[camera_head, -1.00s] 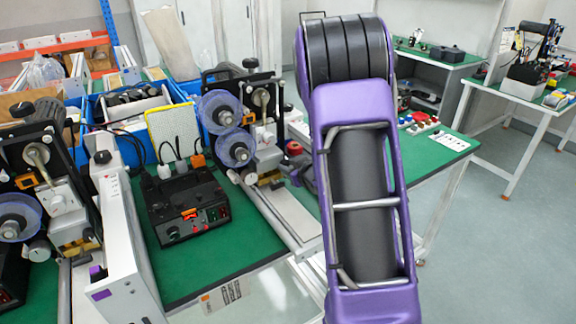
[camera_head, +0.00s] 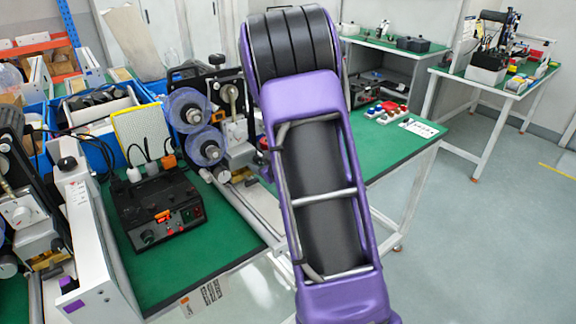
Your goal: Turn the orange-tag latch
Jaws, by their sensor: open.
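I cannot make out an orange-tag latch for certain. A small orange piece (camera_head: 169,161) shows at the back of a black control box (camera_head: 160,208) on the green bench, beside a white and a grey plug-like piece. A coder machine with two clear blue reels (camera_head: 188,111) stands behind the box to the right. Its right side is partly hidden by my purple arm. Another machine (camera_head: 28,212) is cut off at the left edge. My gripper is not in view; only my arm's upper links show, across the middle.
A white guard (camera_head: 98,240) stands left of the box. Blue bins (camera_head: 97,150) are behind it. A green table (camera_head: 400,150) with small coloured parts lies right of my arm. A further white-legged table (camera_head: 488,85) is at the back right. Floor is open at the right.

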